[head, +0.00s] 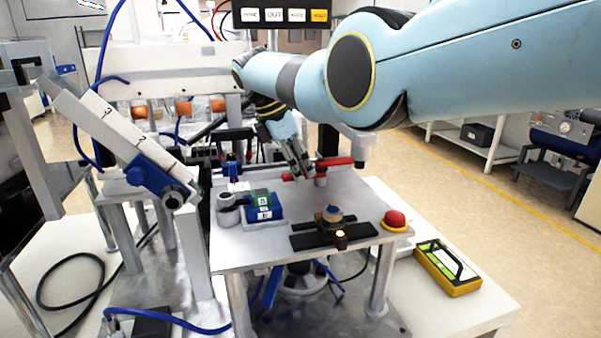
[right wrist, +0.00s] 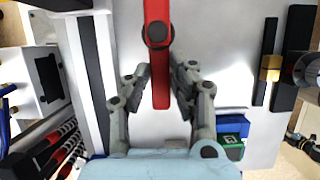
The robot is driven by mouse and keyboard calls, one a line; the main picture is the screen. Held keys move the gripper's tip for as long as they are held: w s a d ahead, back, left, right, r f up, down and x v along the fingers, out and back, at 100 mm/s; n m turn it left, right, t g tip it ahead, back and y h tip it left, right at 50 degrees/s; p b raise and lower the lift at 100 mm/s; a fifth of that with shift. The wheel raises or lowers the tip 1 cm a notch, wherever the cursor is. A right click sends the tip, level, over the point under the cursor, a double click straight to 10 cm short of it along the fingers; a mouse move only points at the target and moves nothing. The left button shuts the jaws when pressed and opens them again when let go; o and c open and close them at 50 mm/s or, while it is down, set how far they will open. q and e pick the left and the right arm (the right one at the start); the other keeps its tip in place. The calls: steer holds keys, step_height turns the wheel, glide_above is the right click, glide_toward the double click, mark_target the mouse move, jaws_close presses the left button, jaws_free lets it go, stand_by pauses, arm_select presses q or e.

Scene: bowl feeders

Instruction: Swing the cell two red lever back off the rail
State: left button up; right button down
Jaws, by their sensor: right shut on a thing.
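The red lever (head: 335,162) is at the back of the grey metal plate, on a short post, in the head view. In the right wrist view the red lever (right wrist: 160,85) runs from the top edge down between my fingers, with a dark round pivot cap near its upper part. My right gripper (head: 303,176) reaches down from my blue arm to the lever's left end. In the right wrist view my right gripper (right wrist: 160,80) has one finger on each side of the lever and is shut on it. My left gripper is not in view.
The plate (head: 290,254) also carries a red mushroom button (head: 395,219), a black fixture with a knob (head: 334,216), and a blue-green block (head: 263,207). A yellow case (head: 447,268) lies at the right. A white slanted beam (head: 105,125) stands at the left.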

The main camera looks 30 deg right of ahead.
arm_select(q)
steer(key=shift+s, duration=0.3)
arm_select(e)
steer(key=c, duration=1.2)
jaws_free()
steer(key=shift+o, duration=0.2)
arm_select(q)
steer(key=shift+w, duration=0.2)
arm_select(e)
steer(key=v, duration=1.2)
steer(key=shift+w+d, duration=0.1)
steer(key=shift+d, duration=0.05)
